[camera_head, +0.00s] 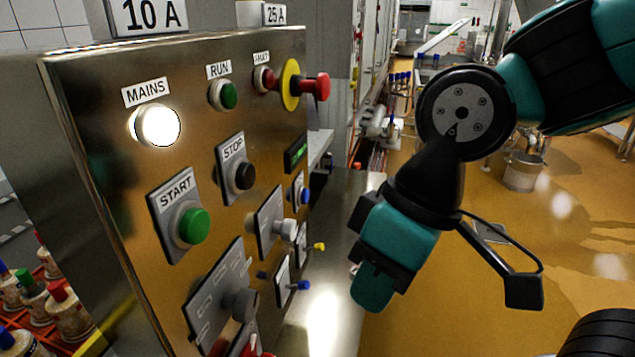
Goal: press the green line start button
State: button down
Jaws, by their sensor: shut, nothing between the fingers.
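The green start button (193,225) sits on a square plate marked START, on the front of a steel control panel (110,200) at the left. It looks raised and nothing touches it. My gripper (372,290) is to the right of the panel, pointing down and left, well apart from the button. It is shut and empty; its fingertips are at the lower end of the teal part.
A black STOP button (245,176), a lit white MAINS lamp (158,126), a green RUN lamp (228,95) and a red emergency knob (315,86) surround it. Several knobs stick out below. Capped bottles (70,310) stand at lower left.

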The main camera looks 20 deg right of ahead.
aim_at(194, 228)
jog(key=z, duration=1.75)
jog(key=k, duration=1.45)
jog(key=u, duration=0.65)
